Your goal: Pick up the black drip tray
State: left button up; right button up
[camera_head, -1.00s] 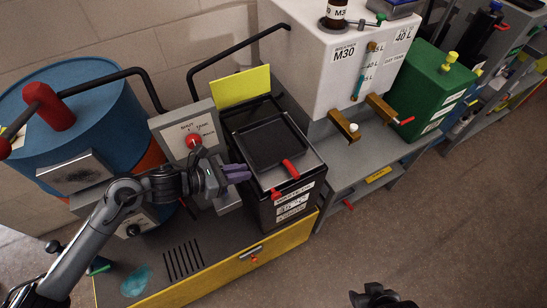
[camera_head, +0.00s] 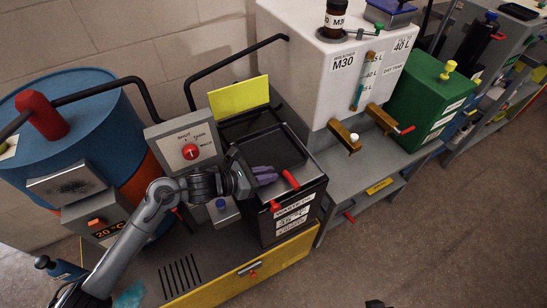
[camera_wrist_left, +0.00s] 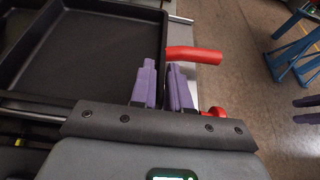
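The black drip tray (camera_head: 270,150) is a shallow square pan lying on top of a black waste box (camera_head: 290,212). It fills the upper left of the left wrist view (camera_wrist_left: 85,50). My left gripper (camera_head: 276,173), with purple fingers, is over the tray's near edge, beside a red handle (camera_head: 291,180). In the left wrist view its fingers (camera_wrist_left: 165,75) are slightly apart, one each side of the tray's right edge; contact is not clear. My right gripper's fingers (camera_wrist_left: 306,110) show apart and empty at the right of that view.
A yellow panel (camera_head: 240,97) stands behind the box. A grey control box with a red knob (camera_head: 190,152) and a blue drum (camera_head: 100,110) are at left. A white M30 tank (camera_head: 325,75) and a green tank (camera_head: 425,95) stand at right.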

pick_arm(q)
jog(key=shift+x, duration=0.8)
grip_shut()
